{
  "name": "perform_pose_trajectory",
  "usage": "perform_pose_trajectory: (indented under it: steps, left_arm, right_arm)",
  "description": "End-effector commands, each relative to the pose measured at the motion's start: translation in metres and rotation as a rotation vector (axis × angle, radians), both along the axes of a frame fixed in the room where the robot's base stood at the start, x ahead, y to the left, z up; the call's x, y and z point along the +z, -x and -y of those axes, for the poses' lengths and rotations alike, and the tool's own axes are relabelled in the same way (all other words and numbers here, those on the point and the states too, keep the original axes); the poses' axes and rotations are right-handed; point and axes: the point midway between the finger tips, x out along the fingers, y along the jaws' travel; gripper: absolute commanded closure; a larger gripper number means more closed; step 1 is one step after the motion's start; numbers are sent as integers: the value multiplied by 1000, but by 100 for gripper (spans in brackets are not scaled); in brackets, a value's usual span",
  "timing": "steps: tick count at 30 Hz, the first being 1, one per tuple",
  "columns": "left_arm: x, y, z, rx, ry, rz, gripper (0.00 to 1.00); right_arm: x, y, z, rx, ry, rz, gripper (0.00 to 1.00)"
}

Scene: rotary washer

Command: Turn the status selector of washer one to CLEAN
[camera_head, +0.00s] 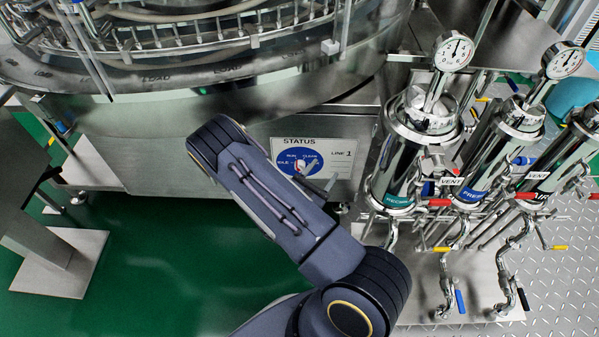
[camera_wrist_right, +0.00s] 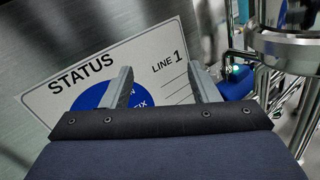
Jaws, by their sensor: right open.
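The status plate (camera_head: 338,150) is white, reads STATUS and LINE 1, and sits on the washer's steel front. Its blue selector dial (camera_head: 291,154) carries RUN, CLEAN and IDLE. A small red and light mark shows near the dial's middle, but the knob's direction is too small to tell. My right gripper (camera_head: 317,186) is in front of the dial's lower right, partly hidden by my arm. In the right wrist view, its two grey fingers (camera_wrist_right: 160,78) are apart over the plate. The blue dial (camera_wrist_right: 90,98) shows partly there; the knob is hidden. My left gripper is out of view.
Steel filter housings (camera_head: 399,165) with gauges, pipes and coloured valve handles stand close to the right of the plate. The washer's round steel rim (camera_head: 200,105) is above. A steel stand (camera_head: 60,262) is at left. Green floor (camera_head: 150,260) is open below.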

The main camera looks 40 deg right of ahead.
Motion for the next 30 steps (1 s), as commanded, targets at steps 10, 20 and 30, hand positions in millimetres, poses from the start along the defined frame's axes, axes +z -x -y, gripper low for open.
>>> perform_pose_trajectory:
  steps: [10, 20, 30]
  left_arm:
    - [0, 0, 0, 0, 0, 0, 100]
    - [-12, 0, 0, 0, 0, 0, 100]
    - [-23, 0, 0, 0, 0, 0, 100]
  right_arm:
    - [-79, -34, -49, 494, 98, -197, 45]
    - [-90, -60, -34, 538, 100, -211, 45]
    - [-88, -93, -7, 537, 100, -212, 45]
